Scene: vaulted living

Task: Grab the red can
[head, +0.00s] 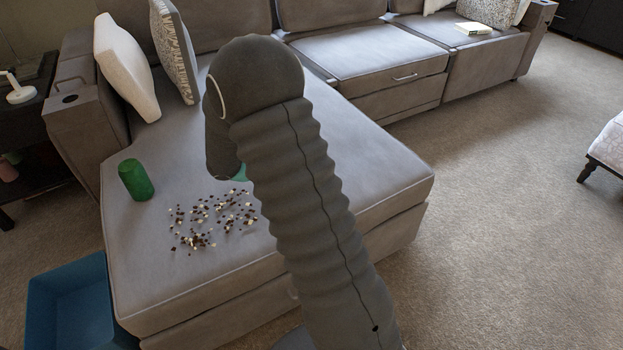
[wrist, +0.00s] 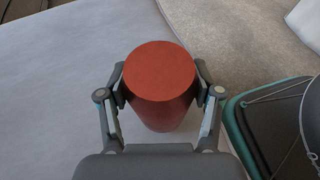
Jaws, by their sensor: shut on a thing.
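The red can (wrist: 160,75) shows in the wrist view, upright between the fingers of my gripper (wrist: 160,88). The fingers press on its left and right sides, so my gripper is shut on it. The can is over the grey sofa seat (wrist: 60,90); I cannot tell whether its base touches the seat. In the head view my arm hides the red can and my gripper's fingers.
A green can (head: 136,180) stands on the left of the sofa seat. Several small brown and white bits (head: 205,215) lie scattered on the seat. A blue bin (head: 75,305) is on the floor at lower left. Cushions (head: 127,65) lean at the back.

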